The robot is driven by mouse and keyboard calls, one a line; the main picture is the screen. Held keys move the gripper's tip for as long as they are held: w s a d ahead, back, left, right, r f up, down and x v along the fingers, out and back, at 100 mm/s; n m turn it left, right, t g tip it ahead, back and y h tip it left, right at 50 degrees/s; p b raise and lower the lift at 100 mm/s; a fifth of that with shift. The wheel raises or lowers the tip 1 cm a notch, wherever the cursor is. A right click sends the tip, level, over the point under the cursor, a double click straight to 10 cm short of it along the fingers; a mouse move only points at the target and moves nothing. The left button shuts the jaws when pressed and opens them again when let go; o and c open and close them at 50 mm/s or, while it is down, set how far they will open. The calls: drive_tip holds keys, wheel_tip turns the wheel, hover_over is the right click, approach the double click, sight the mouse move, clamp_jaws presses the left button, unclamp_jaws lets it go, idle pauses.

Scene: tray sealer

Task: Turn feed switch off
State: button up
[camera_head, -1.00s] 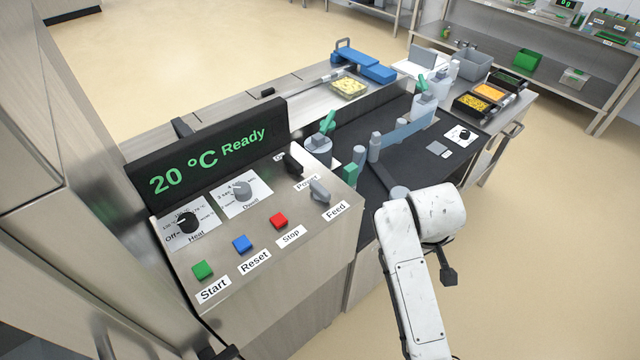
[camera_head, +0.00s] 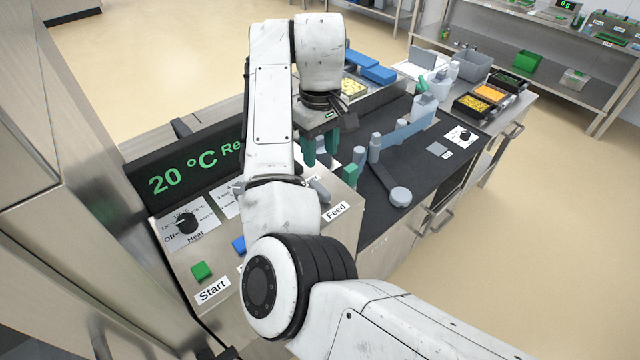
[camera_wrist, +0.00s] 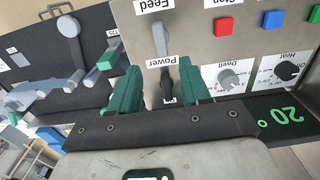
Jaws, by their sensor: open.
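The feed switch (camera_head: 319,190) is a grey lever above the Feed label (camera_head: 336,211) on the steel control panel, partly hidden by my arm in the head view. In the wrist view the grey feed switch (camera_wrist: 160,38) shows just beyond my fingertips, close to its label at the top edge. My gripper (camera_head: 321,158) has green fingers, open and empty, pointing down over the panel's far right part. In the wrist view my gripper (camera_wrist: 162,68) straddles the Power label, with the black power switch (camera_wrist: 167,90) seen between the fingers, apart from the feed switch.
The display (camera_head: 180,172) reads 20 °C and stands behind the panel. The heat knob (camera_head: 187,222), green start button (camera_head: 202,271) and blue reset button (camera_head: 239,244) lie left of my arm. The stop button (camera_wrist: 224,25) shows in the wrist view. Grey posts (camera_head: 375,148) stand right of my gripper.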

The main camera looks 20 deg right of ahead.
sight(320, 188)
wheel_tip(320, 188, down, 11)
drive_tip(key=shift+r+b, duration=0.15)
drive_tip(key=shift+b, duration=0.55)
drive_tip(key=shift+c, duration=0.5)
clamp_jaws()
